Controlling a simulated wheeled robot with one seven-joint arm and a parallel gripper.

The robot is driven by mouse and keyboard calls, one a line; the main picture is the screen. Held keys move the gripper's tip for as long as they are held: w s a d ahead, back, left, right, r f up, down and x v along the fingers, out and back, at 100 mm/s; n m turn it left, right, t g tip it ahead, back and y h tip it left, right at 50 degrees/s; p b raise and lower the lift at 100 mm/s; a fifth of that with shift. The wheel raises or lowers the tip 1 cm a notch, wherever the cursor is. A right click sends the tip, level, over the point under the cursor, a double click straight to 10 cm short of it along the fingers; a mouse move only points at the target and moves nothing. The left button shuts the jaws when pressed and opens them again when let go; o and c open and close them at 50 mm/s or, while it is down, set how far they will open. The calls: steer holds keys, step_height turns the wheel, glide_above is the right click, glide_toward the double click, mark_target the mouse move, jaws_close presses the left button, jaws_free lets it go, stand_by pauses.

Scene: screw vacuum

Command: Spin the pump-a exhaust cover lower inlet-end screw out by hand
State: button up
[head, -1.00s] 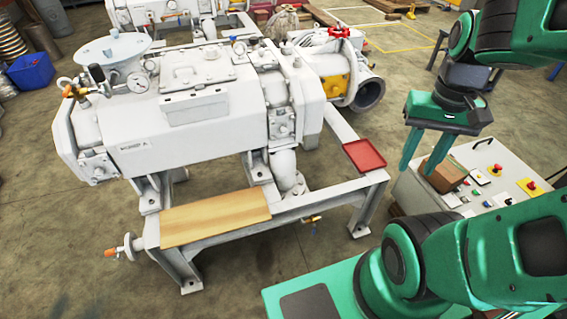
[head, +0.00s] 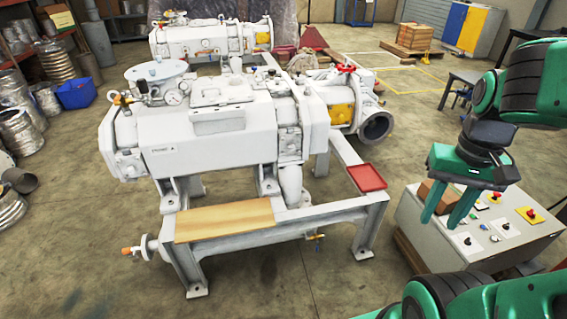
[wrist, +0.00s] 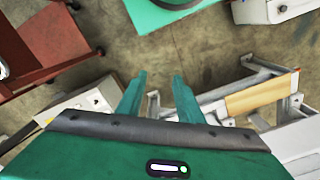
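I cannot tell which part is the exhaust cover, and the lower inlet-end screw is too small to make out. My gripper (head: 446,212) hangs well to the right of the pump, fingers down, open and empty. In the wrist view my gripper (wrist: 157,88) also shows its two fingers apart.
A wooden board (head: 225,220) and a red tray (head: 367,178) lie on the frame. A control console (head: 480,245) with buttons stands close below my gripper. A second pump (head: 205,40) stands behind. Floor between frame and console is clear.

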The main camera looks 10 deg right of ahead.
mark_target(283, 155)
steer(key=w+d+f+m+t+h, duration=0.1)
steer(key=w+f+m+t, duration=0.2)
steer(key=w, duration=1.6)
steer(key=w+a+f+m+t+y, duration=0.1)
steer(key=w+a+f+m+t, duration=0.2)
steer(key=w, duration=0.8)
steer(key=w+a+f+m+t+y, duration=0.1)
steer(key=w+a+f+t, duration=0.25)
steer(key=w, duration=0.85)
steer(key=w+a+f+m+t+y, duration=0.1)
steer(key=w+a+f+m+t, duration=0.3)
steer(key=w+a+f+m, duration=0.5)
step_height(283, 155, down, 12)
steer(key=a+m+t+h, duration=0.25)
steer(key=m+t, duration=0.25)
steer(key=m, duration=0.5)
steer(key=w, duration=1.1)
steer(key=shift+w+f, duration=0.15)
steer(key=shift+w, duration=0.15)
